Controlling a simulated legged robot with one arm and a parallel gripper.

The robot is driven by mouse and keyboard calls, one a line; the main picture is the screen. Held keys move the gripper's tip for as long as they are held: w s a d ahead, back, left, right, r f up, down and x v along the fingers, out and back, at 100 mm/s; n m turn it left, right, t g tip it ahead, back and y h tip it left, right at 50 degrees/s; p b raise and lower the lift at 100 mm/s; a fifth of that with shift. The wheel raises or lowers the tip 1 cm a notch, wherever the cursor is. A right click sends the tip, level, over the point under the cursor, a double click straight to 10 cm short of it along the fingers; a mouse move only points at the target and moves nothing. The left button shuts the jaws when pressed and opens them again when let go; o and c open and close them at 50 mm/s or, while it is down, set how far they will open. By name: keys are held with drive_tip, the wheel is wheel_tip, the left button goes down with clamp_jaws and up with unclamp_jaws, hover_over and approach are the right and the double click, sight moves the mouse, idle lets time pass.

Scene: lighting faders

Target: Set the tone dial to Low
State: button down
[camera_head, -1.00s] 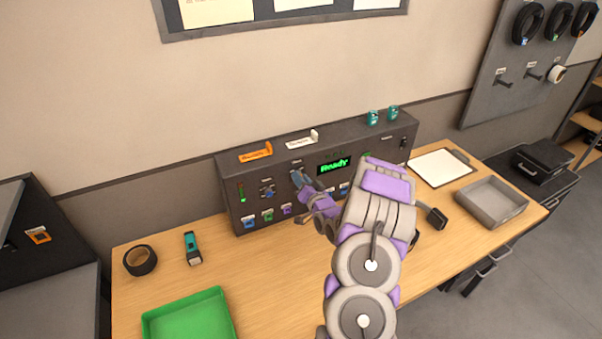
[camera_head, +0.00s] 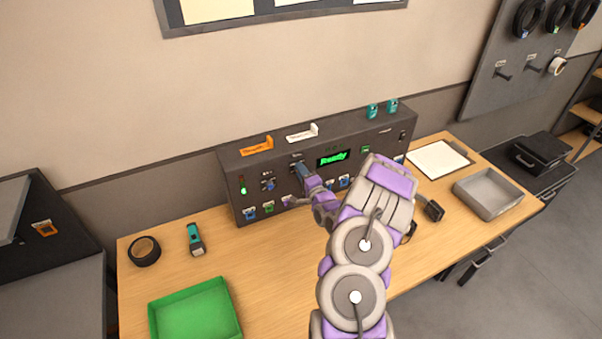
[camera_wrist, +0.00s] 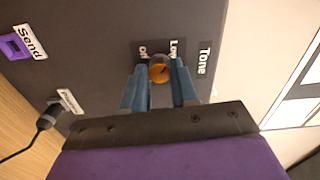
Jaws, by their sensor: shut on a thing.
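The tone dial (camera_wrist: 160,70) is a round orange knob on the dark panel, seen in the wrist view. The label Tone (camera_wrist: 204,58) is to its right. The labels Low (camera_wrist: 174,49) and Off (camera_wrist: 143,50) are just above it, all turned sideways. A dark mark shows on the knob's face; I cannot tell surely which label it points at. My gripper (camera_wrist: 160,84) has its two blue fingers on either side of the knob, shut on it. In the head view my gripper (camera_head: 302,173) is against the panel's front and hides the dial.
The dark panel (camera_head: 232,196) stands at the back of the wooden table and has a green Ready display (camera_head: 333,158).

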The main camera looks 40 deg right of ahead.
drive_tip(key=shift+s+d+f+m, duration=0.1)
drive_tip(key=shift+f+m, duration=0.1)
drive_tip(key=shift+m, duration=0.4)
drive_tip(key=c, duration=1.2)
unclamp_jaws()
drive_tip(key=o, duration=0.3)
drive_tip(key=shift+d, duration=0.2)
drive_tip(key=shift+a, duration=0.1)
drive_tip(key=p+v, duration=0.1)
drive_tip(key=v, duration=1.6)
drive_tip(key=shift+s, duration=0.1)
